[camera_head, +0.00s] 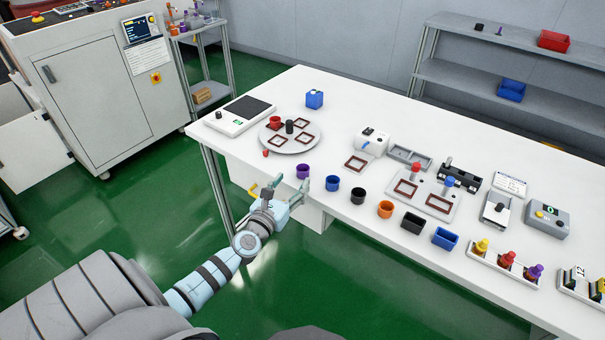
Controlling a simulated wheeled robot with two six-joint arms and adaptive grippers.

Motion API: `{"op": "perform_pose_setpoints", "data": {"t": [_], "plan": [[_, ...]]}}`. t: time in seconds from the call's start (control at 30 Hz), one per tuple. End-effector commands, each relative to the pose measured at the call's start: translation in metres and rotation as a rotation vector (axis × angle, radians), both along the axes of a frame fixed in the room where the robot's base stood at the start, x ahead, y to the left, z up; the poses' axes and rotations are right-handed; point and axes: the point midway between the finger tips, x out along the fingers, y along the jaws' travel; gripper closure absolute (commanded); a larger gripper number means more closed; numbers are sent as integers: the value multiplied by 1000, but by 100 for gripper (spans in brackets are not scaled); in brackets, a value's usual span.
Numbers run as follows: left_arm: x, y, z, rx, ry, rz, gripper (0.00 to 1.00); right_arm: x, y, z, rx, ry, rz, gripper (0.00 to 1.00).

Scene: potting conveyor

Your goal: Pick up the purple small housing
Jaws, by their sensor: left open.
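The purple small housing (303,171) is a small round open cup near the front edge of the white table, left of a row of other cups. My left gripper (290,184) is open at the table's front edge, just in front of the purple housing, and its fingers point toward it. I see nothing between its fingers. I cannot tell whether a finger touches the housing. My right gripper is not in view.
Blue (332,183), black (358,195) and orange (385,209) cups stand in a row to the right. A round grey turntable (267,138) with frames, a red cup and a black cup lies behind left.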

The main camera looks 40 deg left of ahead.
Motion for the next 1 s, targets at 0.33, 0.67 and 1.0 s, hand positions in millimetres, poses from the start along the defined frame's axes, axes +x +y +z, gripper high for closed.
{"op": "perform_pose_setpoints", "data": {"t": [0.33, 0.67, 1.0], "plan": [[51, 11, -5, 1, 0, 1, 44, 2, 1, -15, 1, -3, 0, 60], [63, 13, -4, 3, 4, -1, 48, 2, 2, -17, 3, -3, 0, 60], [63, 13, -4, 3, 3, -1, 82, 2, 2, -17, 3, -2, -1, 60]]}}
